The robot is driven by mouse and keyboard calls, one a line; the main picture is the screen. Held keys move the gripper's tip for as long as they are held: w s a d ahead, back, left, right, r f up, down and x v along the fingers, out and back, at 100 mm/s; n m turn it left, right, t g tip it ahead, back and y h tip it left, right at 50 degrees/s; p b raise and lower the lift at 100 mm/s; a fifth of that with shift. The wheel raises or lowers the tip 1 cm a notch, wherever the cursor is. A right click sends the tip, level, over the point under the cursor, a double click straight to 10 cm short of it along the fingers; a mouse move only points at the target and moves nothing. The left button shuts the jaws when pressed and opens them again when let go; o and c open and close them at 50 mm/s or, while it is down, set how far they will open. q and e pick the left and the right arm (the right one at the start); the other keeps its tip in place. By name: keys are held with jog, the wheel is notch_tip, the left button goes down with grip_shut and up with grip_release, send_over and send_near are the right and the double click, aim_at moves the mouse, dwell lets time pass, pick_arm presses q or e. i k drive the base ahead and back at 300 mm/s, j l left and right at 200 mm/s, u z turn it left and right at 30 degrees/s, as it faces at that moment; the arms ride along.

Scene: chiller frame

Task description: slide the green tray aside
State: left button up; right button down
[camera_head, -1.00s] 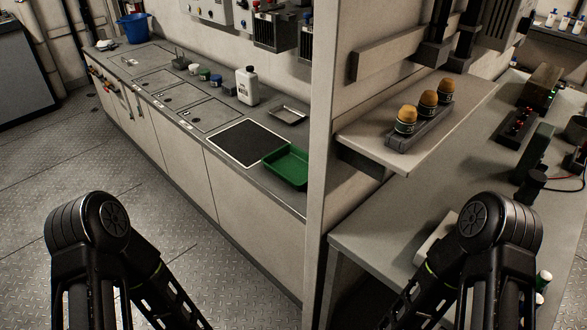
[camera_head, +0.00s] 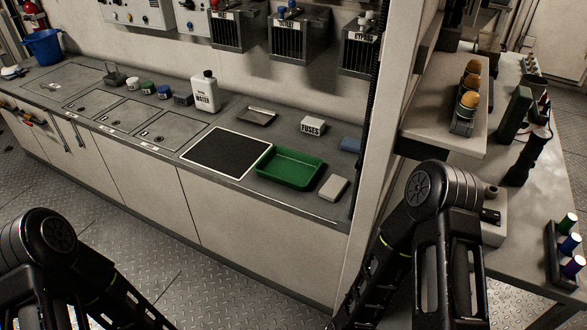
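The green tray (camera_head: 289,182) lies flat on the grey counter (camera_head: 215,116), near its front edge and left of the upright partition. It looks empty. It touches or nearly touches the right edge of a black mat with a pale border (camera_head: 226,153); I cannot tell which. My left arm shows at the bottom left and my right arm at the bottom right, both below and in front of the counter. Neither gripper shows; both are beyond the bottom of the picture.
A light block (camera_head: 333,188) sits just right of the tray. Behind are a white box marked FUSES (camera_head: 313,125), a blue block (camera_head: 351,144), a metal dish (camera_head: 257,117) and a white WATER bottle (camera_head: 204,92). The partition (camera_head: 386,130) bounds the right side.

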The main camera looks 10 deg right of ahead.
aim_at(290, 168)
jog(key=i+j+z, duration=0.1)
jog(key=i+j, duration=0.2)
jog(key=i+j+z, duration=0.25)
jog(key=i+j, duration=0.25)
jog(key=j, duration=0.25)
jog(key=i+j+z, duration=0.25)
jog(key=i+j, duration=0.2)
jog(key=j, duration=0.35)
